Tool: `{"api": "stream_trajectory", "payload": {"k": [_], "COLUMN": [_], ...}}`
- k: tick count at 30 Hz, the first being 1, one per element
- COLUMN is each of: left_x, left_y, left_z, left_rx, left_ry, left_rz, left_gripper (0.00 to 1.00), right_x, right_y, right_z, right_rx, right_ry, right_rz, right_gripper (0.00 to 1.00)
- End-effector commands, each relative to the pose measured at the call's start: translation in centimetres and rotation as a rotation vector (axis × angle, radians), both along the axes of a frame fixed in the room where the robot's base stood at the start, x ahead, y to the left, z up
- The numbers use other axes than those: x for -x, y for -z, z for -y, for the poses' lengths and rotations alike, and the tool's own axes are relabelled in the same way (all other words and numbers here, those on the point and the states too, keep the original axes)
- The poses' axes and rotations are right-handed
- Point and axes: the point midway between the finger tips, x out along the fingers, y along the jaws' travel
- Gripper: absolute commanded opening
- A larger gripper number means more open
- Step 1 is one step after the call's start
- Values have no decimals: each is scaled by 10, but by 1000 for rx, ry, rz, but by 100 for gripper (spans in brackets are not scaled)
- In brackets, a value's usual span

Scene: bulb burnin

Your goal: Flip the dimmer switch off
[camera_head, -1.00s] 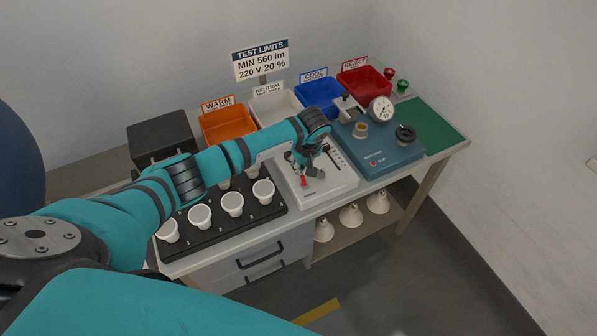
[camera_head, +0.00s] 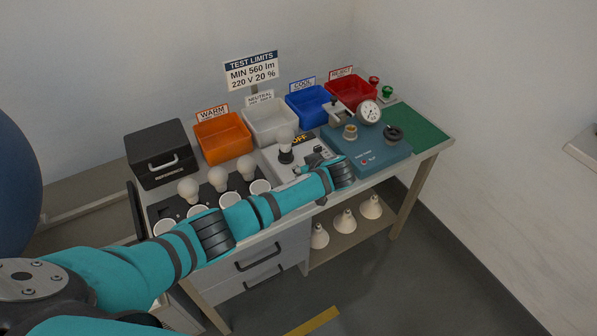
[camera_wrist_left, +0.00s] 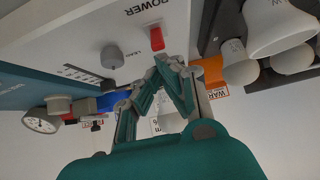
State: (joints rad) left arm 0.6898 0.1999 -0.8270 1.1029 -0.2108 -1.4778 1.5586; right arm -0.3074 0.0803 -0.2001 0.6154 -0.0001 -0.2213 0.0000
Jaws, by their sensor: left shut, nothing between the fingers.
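The white dimmer box (camera_head: 278,163) stands on the bench between the bulb tray and the blue-green tester. A dark sign reading OFF (camera_head: 300,138) shows at its back, beside a bulb (camera_head: 285,138) in a black socket. In the left wrist view its red switch (camera_wrist_left: 157,38) is beside the word POWER, with a grey knob (camera_wrist_left: 112,57) and a slotted scale (camera_wrist_left: 85,75) nearby. My left gripper (camera_head: 305,166) is shut and empty over the box front; in the wrist view its fingertips (camera_wrist_left: 166,62) appear close to the red switch. Contact cannot be told. My right gripper is not in view.
A black tray (camera_head: 213,195) with bulbs and white cups lies left of the box, partly behind my arm. Orange (camera_head: 222,140), white (camera_head: 268,122), blue (camera_head: 309,105) and red (camera_head: 350,94) bins line the back. The blue-green tester (camera_head: 370,150) stands right.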

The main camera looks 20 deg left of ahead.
Motion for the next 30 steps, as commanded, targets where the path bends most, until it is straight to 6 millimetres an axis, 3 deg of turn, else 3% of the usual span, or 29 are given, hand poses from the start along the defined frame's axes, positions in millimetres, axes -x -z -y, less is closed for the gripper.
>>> {"api": "stream_trajectory", "payload": {"k": [7, 19, 30], "left_x": [-2, -2, -2], "left_y": [-4, -19, -20], "left_z": [-3, -3, -4], "left_rx": [1, 1, 2], "left_ry": [-3, -2, -3], "left_rz": [2, 0, 1], "left_gripper": [0, 0, 0], "right_x": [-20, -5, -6], "right_y": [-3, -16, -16], "right_z": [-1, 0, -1], "right_rx": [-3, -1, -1], "right_ry": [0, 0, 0], "right_rz": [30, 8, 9], "right_gripper": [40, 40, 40]}}
